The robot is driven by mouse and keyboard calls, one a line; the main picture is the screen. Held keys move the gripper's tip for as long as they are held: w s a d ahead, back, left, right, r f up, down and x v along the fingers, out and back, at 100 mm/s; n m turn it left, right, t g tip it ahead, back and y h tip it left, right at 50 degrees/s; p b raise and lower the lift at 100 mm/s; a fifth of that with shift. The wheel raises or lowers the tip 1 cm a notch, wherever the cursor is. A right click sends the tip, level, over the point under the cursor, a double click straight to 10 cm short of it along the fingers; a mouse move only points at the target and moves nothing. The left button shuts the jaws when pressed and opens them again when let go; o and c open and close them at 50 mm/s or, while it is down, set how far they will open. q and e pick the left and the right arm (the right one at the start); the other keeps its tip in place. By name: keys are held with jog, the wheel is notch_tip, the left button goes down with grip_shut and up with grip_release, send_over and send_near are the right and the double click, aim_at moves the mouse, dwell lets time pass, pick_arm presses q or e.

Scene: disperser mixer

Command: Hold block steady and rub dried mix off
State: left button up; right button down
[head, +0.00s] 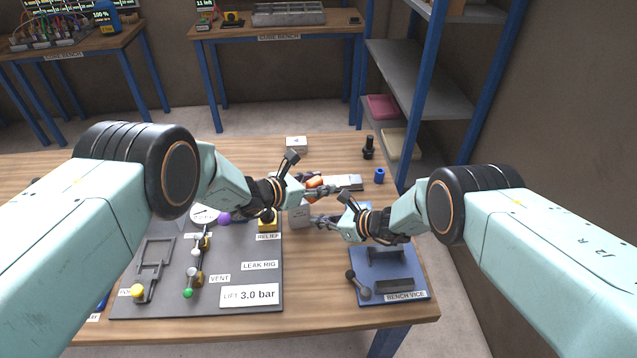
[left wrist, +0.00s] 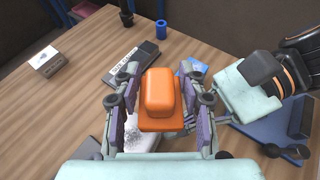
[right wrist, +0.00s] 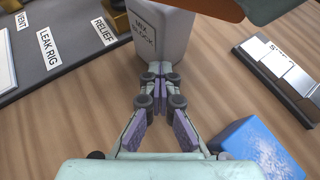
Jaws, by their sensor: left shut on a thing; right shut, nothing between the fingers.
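The grey mix block (head: 299,216) stands upright on the bench, its label (right wrist: 144,30) facing my right gripper. Its pale, speckled top (left wrist: 132,134) is partly hidden in the left wrist view. My left gripper (left wrist: 160,88) is shut on an orange tool (left wrist: 159,92) with a raised grip, held over the block's top; the tool also shows in the head view (head: 314,183). I cannot tell whether it touches the block. My right gripper (right wrist: 160,75) is shut and empty, its fingertips at the block's front face; contact is unclear.
The leak rig panel (head: 215,270) lies left of the block. The blue bench vice (head: 415,262) is at the right, and a blue block-like thing (right wrist: 258,150) is near my right gripper. Behind are a labelled grey bar (head: 345,183), a blue cylinder (head: 379,175) and a black fitting (head: 368,148).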

jog(key=c, duration=0.5)
grip_release()
jog(key=shift+o, duration=0.3)
